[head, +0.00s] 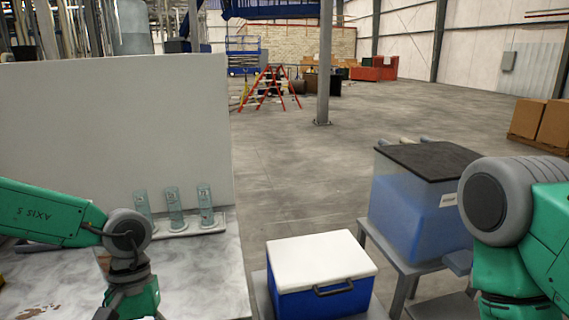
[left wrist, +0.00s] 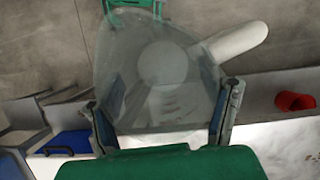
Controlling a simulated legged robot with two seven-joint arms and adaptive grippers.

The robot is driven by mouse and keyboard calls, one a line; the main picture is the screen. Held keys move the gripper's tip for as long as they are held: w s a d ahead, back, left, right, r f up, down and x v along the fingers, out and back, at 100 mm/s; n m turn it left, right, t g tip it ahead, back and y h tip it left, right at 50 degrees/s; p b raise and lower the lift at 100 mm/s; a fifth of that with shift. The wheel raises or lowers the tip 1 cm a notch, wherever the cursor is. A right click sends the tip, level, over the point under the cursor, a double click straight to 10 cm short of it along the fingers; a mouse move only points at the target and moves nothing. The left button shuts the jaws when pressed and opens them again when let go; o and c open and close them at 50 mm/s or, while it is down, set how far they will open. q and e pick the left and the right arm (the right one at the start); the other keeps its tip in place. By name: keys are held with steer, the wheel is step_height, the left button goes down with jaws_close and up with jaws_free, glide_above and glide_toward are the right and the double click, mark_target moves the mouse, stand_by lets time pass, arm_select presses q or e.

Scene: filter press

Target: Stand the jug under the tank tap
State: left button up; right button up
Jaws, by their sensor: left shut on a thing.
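In the left wrist view a clear, see-through jug (left wrist: 160,62) sits between the two fingers of my left gripper (left wrist: 163,108), which is shut on it. A pale rounded part sticks out at the jug's upper right. In the head view my left gripper hangs at the lower left over the bench; its fingertips and the jug are cut off below the frame. The tank (head: 400,210), with blue contents and a dark lid, stands on a grey stand to the right. I cannot make out its tap clearly. My right arm is at the right edge; its gripper is out of frame.
A blue cooler box (head: 322,298) with a white lid stands between bench and tank. Three glass cylinders (head: 174,207) stand in a rack on the pale bench (head: 205,275), before a white panel (head: 115,120). A red cup-like object (left wrist: 294,102) shows in the left wrist view.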

arm_select(q)
steer(key=f+m, duration=0.1)
steer(key=s+f+m+y, duration=0.1)
steer(key=shift+d+m, duration=0.2)
steer(key=shift+m, duration=0.2)
steer(key=shift+f+m+b, duration=0.3)
steer(key=shift+f+b, duration=0.1)
step_height(320, 180, down, 5)
steer(key=b, duration=0.4)
steer(key=shift+b, duration=0.4)
steer(key=shift+r, duration=0.15)
steer(key=shift+r, duration=0.1)
steer(key=shift+s, duration=0.1)
